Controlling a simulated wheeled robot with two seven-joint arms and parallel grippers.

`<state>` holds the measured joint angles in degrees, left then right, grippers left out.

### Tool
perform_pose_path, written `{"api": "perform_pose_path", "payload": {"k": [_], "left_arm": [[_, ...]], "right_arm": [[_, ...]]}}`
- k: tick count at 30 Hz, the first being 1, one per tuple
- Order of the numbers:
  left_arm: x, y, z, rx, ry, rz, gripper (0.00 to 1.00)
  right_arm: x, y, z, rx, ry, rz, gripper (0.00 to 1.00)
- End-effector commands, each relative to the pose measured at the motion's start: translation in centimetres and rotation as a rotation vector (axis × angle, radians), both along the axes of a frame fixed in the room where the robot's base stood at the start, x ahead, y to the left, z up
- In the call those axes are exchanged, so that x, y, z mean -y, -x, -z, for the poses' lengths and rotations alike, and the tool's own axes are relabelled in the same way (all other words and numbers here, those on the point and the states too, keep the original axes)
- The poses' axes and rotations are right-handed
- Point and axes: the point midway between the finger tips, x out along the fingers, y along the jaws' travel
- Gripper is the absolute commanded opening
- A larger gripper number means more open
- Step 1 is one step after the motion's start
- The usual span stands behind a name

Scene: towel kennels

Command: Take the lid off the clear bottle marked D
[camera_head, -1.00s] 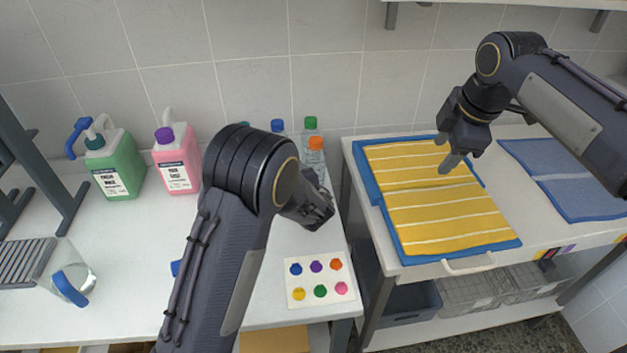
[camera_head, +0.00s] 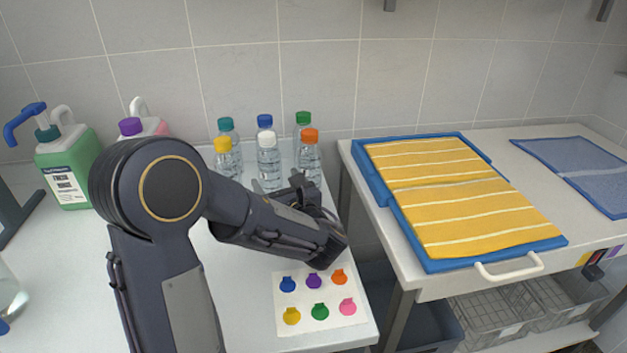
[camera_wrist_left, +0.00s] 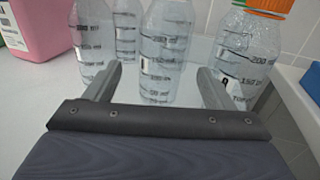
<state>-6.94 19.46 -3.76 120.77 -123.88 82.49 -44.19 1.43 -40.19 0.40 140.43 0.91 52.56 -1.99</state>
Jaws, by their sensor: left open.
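Several clear bottles with coloured lids stand at the back of the left table; the letter D is not readable on any of them. A white-lidded bottle (camera_head: 269,160) and an orange-lidded bottle (camera_head: 309,158) are in front with a yellow-lidded bottle (camera_head: 227,158). My left gripper (camera_head: 314,198) is open and empty, close in front of them. In the left wrist view, one clear bottle (camera_wrist_left: 165,50) shows beyond and between the open fingers (camera_wrist_left: 157,88), its lid out of frame. The orange-lidded bottle (camera_wrist_left: 250,45) is right of them. My right gripper is out of view.
Teal-, blue- and green-lidded bottles (camera_head: 303,125) stand behind. Green (camera_head: 68,165) and pink jugs (camera_head: 150,125) are at left. A card with coloured spots (camera_head: 318,300) lies at the front. Yellow striped towels (camera_head: 470,205) lie on the right table, across a gap.

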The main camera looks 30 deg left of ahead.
Motion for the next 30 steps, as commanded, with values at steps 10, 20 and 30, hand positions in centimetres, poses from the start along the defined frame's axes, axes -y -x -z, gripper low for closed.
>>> {"api": "perform_pose_path", "payload": {"k": [10, 20, 30], "left_arm": [[-2.5, -0.5, -0.1, 0.008, -0.014, -0.019, 0.76], [-6.2, -3.2, -0.4, 0.007, -0.013, -0.018, 0.76], [-6.9, -3.7, -0.4, 0.006, -0.013, -0.015, 0.76]], "right_arm": [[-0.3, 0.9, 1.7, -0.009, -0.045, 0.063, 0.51], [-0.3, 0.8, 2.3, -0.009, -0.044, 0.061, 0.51], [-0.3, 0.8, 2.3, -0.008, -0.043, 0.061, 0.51]]}}
